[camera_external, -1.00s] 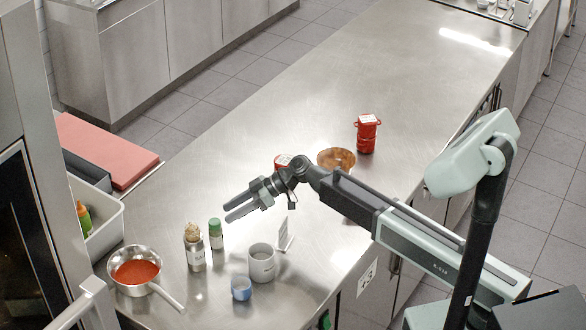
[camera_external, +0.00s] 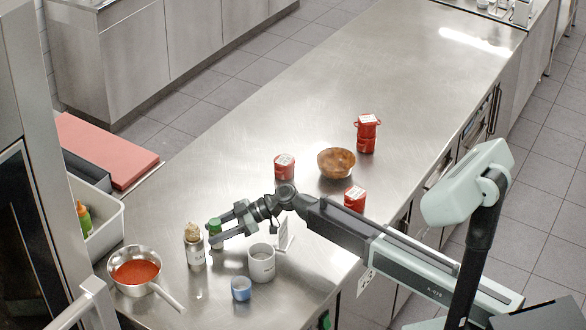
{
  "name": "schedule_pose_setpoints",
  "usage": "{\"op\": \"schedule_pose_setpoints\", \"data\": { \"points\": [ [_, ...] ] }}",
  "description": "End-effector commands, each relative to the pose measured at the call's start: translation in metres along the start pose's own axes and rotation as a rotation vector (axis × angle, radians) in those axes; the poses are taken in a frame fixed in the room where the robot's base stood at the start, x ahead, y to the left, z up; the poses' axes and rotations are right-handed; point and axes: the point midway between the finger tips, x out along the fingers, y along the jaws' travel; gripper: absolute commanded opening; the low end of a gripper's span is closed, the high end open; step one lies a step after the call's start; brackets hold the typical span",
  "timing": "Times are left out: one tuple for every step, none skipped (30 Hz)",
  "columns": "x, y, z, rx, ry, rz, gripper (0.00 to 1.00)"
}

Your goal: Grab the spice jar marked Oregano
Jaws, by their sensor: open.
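A small green-capped jar (camera_external: 215,226) stands upright on the steel counter at the left. Its lower part is partly hidden by my gripper, and I cannot read any label on it. My gripper (camera_external: 216,232) is open, with its fingertips at this jar; I cannot tell whether they touch it. The jar's cap shows between or just beyond the fingers. No other thing in view can be read as marked Oregano.
A jar with a tan top (camera_external: 194,246) stands close to the left. A grey mug (camera_external: 262,264), a blue cup (camera_external: 241,288) and a small card stand (camera_external: 285,235) are near. A saucepan (camera_external: 134,254), a wooden bowl (camera_external: 336,170) and red canisters (camera_external: 284,167) also stand here.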

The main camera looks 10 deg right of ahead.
Motion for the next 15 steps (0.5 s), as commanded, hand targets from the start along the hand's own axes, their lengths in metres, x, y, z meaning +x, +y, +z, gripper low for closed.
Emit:
{"op": "schedule_pose_setpoints", "data": {
  "points": [
    [0.007, 0.000, 0.018, 0.000, 0.000, 0.000, 0.49],
    [0.010, 0.000, 0.024, 0.000, 0.000, 0.000, 0.49],
    [0.016, 0.001, 0.023, 0.000, 0.000, -0.001, 0.49],
    [0.024, 0.001, 0.019, 0.000, 0.000, -0.003, 0.49],
    [0.029, 0.001, 0.018, 0.000, 0.000, -0.003, 0.49],
    [0.034, 0.001, 0.018, 0.000, 0.000, -0.001, 0.49],
    [0.036, 0.001, 0.017, 0.000, 0.000, -0.001, 0.49],
    [0.037, 0.001, 0.016, 0.001, 0.000, 0.000, 0.49],
    [0.037, 0.001, 0.016, 0.001, 0.000, 0.000, 0.49],
    [0.037, 0.000, 0.015, 0.001, 0.000, 0.000, 0.49],
    [0.036, 0.000, 0.015, 0.001, 0.000, 0.000, 0.49],
    [0.036, 0.000, 0.015, 0.001, 0.000, 0.000, 0.49],
    [0.036, 0.000, 0.015, 0.001, 0.000, 0.000, 0.49],
    [0.036, 0.000, 0.015, 0.001, 0.000, 0.000, 0.46],
    [0.036, 0.000, 0.015, 0.001, 0.000, 0.000, 0.35]
  ]
}}
